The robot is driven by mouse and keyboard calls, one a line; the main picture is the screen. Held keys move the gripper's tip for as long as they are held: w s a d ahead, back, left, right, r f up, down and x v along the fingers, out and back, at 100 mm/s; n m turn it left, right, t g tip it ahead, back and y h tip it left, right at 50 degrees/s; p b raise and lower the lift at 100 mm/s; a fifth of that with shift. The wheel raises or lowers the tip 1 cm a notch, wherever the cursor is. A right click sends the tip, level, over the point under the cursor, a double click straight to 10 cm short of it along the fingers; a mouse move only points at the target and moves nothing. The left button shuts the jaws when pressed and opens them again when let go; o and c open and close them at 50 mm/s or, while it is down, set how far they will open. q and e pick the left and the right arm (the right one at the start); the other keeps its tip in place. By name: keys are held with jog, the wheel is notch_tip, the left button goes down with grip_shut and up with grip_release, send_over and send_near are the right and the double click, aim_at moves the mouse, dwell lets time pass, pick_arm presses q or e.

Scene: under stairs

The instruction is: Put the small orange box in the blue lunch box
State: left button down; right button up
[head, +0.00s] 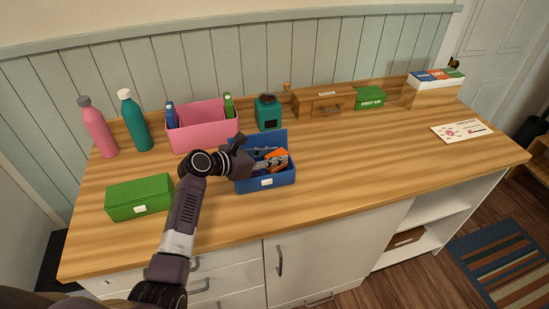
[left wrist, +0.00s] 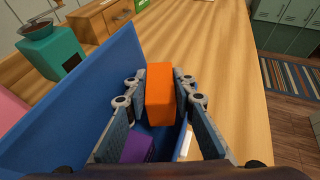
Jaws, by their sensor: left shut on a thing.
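The small orange box (left wrist: 160,92) is between the fingers of my left gripper (left wrist: 160,98), which is shut on it. In the head view, the orange box (head: 278,158) shows at the blue lunch box's opening, partly hidden by the gripper (head: 270,157). The blue lunch box (head: 266,183) stands open on the counter, its lid raised at the back; its blue lid also fills the left of the left wrist view (left wrist: 85,92). My right gripper is not in view.
A closed green box (head: 140,198) stands left of my arm. Behind are a pink bin (head: 205,135) with bottles, a teal grinder-like thing (head: 268,115), a wooden drawer box (head: 320,103) and a green first aid box (head: 369,99). The counter right of the lunch box is clear.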

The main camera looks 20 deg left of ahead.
pick_arm(q)
jog(key=shift+f, duration=0.6)
jog(key=shift+f, duration=0.6)
jog(key=c, duration=1.9)
grip_release()
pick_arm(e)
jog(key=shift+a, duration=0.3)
pick_arm(q)
jog(key=shift+r, duration=0.1)
jog(key=shift+s+a+r, duration=0.1)
jog(key=shift+a+r, duration=0.1)
jog(key=shift+r, duration=0.4)
jog(key=b+v, duration=0.1)
jog(key=v, duration=1)
jog(key=shift+s, duration=0.3)
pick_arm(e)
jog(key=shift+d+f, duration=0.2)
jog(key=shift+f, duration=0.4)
